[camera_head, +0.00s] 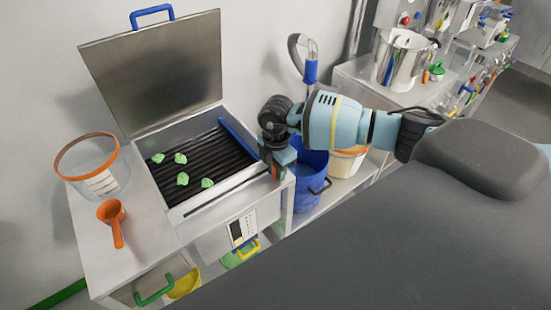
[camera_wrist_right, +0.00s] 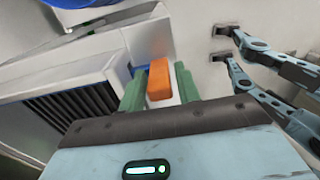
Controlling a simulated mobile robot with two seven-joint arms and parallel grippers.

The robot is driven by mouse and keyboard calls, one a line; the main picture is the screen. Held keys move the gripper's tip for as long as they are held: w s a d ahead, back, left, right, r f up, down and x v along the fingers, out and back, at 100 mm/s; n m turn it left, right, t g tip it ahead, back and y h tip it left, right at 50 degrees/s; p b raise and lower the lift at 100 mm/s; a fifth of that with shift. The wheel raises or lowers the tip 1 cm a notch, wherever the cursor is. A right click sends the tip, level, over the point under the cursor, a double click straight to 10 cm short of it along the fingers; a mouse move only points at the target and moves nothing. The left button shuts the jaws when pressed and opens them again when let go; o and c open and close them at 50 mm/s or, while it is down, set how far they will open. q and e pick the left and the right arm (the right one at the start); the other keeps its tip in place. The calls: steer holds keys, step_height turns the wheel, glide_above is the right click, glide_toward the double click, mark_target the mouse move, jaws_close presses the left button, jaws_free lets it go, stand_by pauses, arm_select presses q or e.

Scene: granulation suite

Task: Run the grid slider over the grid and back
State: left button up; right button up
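The grid (camera_head: 200,155) is a row of dark bars in an open metal box, with several green lumps on its left half. The grid slider shows as a blue bar (camera_head: 237,140) along the grid's right side. My right gripper (camera_head: 276,168) points down at the box's right edge. In the right wrist view its green fingers (camera_wrist_right: 160,88) stand either side of an orange block (camera_wrist_right: 160,76), apparently the slider's handle. A narrow pale gap shows beside the block's right side. Light-blue jointed links (camera_wrist_right: 255,60) at right may be my left gripper; the head view does not show it.
The lid (camera_head: 155,70) stands open behind the grid. A blue bucket (camera_head: 308,180) stands right of the box, beside a steel vessel's (camera_head: 403,60) bench.

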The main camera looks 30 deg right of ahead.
mark_target(197, 228)
arm_select(q)
steer(key=shift+s+d, duration=0.1)
arm_select(e)
steer(key=shift+f, duration=0.95)
